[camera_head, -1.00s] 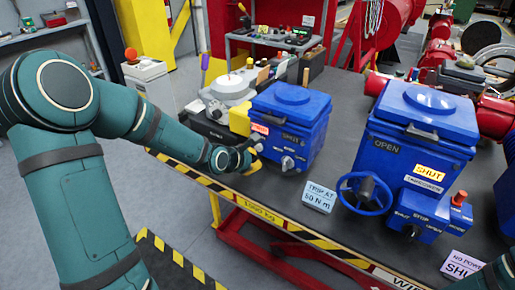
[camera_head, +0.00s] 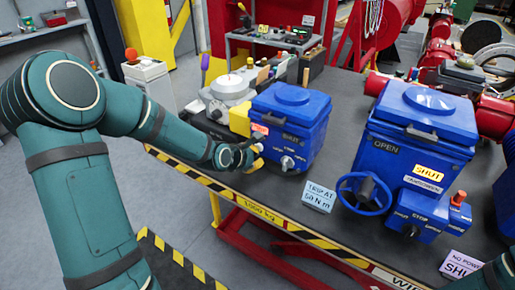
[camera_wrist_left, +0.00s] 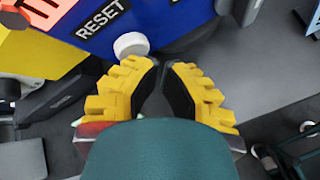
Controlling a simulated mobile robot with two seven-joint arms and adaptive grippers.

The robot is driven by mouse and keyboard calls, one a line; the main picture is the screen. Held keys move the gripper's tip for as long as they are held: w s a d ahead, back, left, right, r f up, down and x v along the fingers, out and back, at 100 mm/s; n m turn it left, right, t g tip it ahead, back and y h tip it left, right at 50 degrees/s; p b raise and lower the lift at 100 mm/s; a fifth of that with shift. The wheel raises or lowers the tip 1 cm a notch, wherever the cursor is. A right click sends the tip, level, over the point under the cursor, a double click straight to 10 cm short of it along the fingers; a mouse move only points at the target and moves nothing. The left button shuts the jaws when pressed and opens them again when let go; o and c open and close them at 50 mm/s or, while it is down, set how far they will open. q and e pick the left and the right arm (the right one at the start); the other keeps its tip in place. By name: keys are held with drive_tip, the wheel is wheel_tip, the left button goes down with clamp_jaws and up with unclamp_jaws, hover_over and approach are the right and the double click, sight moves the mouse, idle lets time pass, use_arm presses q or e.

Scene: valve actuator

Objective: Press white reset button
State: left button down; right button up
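The white reset button (camera_wrist_left: 131,44) is a round knob on the lower edge of a blue actuator box, beside a black RESET label (camera_wrist_left: 103,17) in the left wrist view. In the head view the blue box (camera_head: 290,112) stands on the bench. My left gripper (camera_wrist_left: 166,64) has yellow fingers with tips drawn close together and nothing between them. The tips are just below and right of the button; contact cannot be told. In the head view my left gripper (camera_head: 256,152) is at the box's lower left, and the button cannot be made out there.
A larger blue actuator (camera_head: 418,130) with a handwheel (camera_head: 364,193) stands to the right. A "TRIP AT 50 Nm" sign (camera_head: 318,197) stands near the bench's striped front edge (camera_head: 290,227). A yellow block (camera_head: 240,121) and grey equipment lie left of the small box.

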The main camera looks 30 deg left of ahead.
use_arm(q)
drive_tip(key=shift+w, duration=0.35)
idle(0.3)
idle(0.4)
drive_tip(key=shift+s+p, duration=0.65)
drive_tip(key=shift+s, duration=0.2)
drive_tip(key=shift+s+a+r+p, duration=0.1)
drive_tip(key=shift+s+a+p, duration=0.1)
drive_tip(key=shift+s+p, duration=1.45)
drive_tip(key=shift+s, duration=0.9)
